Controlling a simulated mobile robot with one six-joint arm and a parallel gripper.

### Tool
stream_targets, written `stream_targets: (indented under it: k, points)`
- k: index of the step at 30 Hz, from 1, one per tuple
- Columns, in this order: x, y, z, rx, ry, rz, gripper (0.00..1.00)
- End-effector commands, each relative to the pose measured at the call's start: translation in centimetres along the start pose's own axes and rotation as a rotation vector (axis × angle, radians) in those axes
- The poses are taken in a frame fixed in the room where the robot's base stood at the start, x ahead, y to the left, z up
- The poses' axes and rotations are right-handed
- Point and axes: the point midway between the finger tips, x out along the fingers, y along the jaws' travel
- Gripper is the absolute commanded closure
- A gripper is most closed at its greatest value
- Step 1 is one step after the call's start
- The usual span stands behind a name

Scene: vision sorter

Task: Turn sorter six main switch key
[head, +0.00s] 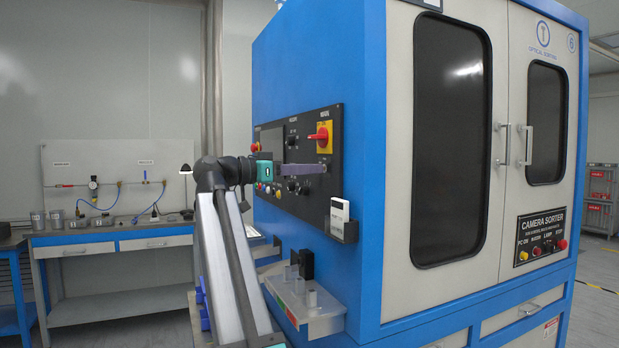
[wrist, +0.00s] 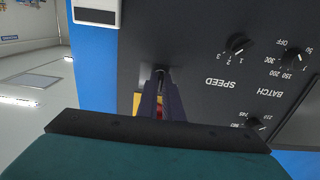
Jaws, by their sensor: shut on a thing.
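Sorter six (head: 375,150) is the tall blue and grey cabinet, with a blue 6 on its door. On its black control panel is the main switch (head: 321,137), a red handle on a yellow plate. In the wrist view, red and yellow bits of the main switch (wrist: 158,106) show between my fingers. My gripper (head: 322,169) reaches the panel just below the switch plate. Its narrow dark fingers (wrist: 161,84) are shut on a small dark piece, apparently the key (wrist: 160,71); the fingers hide most of it, so its angle cannot be told.
SPEED (wrist: 237,44) and BATCH (wrist: 292,58) knobs are on the panel beside my fingers. A white card device (head: 340,212) hangs at the panel's lower right. A workbench (head: 115,240) stands at the left.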

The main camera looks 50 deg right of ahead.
Motion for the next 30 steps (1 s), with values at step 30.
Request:
stream_targets:
  k: [30]
  points:
    - [-0.15,0.00,-0.01,0.029,0.000,0.000,0.75]
